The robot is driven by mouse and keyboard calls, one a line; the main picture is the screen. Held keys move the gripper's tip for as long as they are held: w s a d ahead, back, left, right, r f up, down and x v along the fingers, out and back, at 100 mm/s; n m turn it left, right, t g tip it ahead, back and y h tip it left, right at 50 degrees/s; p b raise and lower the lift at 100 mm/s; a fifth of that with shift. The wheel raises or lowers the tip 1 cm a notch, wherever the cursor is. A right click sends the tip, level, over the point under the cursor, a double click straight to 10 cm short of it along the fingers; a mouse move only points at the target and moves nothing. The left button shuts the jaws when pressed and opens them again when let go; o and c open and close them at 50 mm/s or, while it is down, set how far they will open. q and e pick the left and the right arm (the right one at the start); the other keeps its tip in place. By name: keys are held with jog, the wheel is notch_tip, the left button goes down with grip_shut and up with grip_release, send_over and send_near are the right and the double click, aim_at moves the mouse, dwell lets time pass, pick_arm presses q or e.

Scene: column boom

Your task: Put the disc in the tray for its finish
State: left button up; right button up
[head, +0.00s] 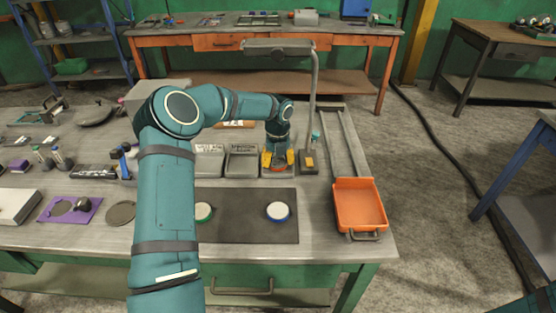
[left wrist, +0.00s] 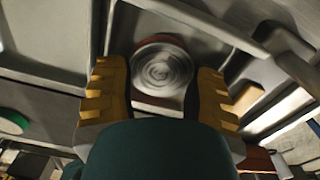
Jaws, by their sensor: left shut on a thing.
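My left gripper (head: 278,160) has yellow fingers and points down over the rightmost of three grey trays (head: 277,174) at the back of the bench. In the left wrist view the fingers are shut on a disc (left wrist: 162,68) with a ringed, brushed grey face and a reddish rim. I cannot tell whether the disc touches the tray floor. The other two trays, the left (head: 208,165) and the middle (head: 242,165), carry labels too small to read surely. A green-rimmed disc (head: 203,212) and a blue-rimmed disc (head: 278,211) lie on the dark mat (head: 241,229). My right gripper is out of view.
A grey post with a boom (head: 314,100) rises just right of the trays, its arm reaching above them. An orange bin (head: 359,206) sits at the bench's right end, by rails. A purple plate (head: 68,209) and small tools crowd the left. The mat's middle is clear.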

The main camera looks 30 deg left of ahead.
aim_at(278, 163)
pick_arm(q)
jog(key=shift+f, duration=0.2)
jog(key=o, duration=1.2)
notch_tip(278, 163, up, 9)
jog(key=shift+f+p, duration=0.15)
jog(key=shift+p, duration=0.75)
jog(key=shift+f, duration=0.1)
